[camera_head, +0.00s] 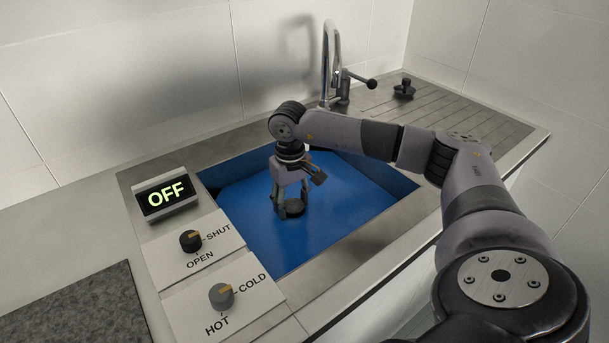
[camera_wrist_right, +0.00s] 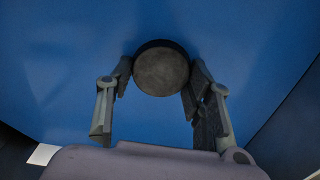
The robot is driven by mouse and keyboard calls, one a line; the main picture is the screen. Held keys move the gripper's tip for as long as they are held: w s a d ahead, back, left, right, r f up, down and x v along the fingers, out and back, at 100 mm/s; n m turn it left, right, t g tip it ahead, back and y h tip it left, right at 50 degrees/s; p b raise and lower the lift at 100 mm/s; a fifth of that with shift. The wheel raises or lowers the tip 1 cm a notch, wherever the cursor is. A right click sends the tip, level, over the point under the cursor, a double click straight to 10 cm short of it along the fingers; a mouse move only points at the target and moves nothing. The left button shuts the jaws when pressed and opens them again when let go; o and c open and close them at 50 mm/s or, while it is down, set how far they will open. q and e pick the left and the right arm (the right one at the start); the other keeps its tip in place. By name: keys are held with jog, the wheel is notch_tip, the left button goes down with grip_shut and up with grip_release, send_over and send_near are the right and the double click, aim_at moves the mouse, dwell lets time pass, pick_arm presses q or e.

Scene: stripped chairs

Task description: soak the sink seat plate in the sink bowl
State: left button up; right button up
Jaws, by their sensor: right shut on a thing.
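The sink bowl (camera_head: 395,193) is set in a steel counter, and a flat blue surface fills its bottom. I cannot tell whether this blue is the bowl floor or a plate lying in it. My right gripper (camera_head: 291,203) points down inside the bowl, toward its left part. It is shut on a dark round piece (camera_wrist_right: 161,70), with one finger on each side. This piece is low, close to or on the blue surface; contact is unclear. I cannot tell whether it is the seat plate. My left gripper is not in view.
A tap (camera_head: 331,62) stands behind the bowl. A black knobbed piece (camera_head: 404,88) sits on the ribbed drainboard (camera_head: 480,120). At left are a display reading OFF (camera_head: 166,194), a SHUT/OPEN knob (camera_head: 190,240) and a HOT/COLD knob (camera_head: 221,295). The bowl's right part is clear.

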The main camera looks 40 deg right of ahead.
jog(key=shift+f, duration=0.15)
jog(key=shift+f+b, duration=0.45)
jog(key=shift+b, duration=0.05)
jog(key=shift+r, duration=0.15)
dwell(0.4)
jog(key=shift+r+p, duration=0.35)
jog(key=shift+r, duration=0.2)
jog(key=shift+f, duration=0.15)
jog(key=shift+f+b, duration=0.5)
jog(key=shift+r, duration=0.15)
jog(key=shift+r+p, duration=0.4)
jog(key=shift+r, duration=0.1)
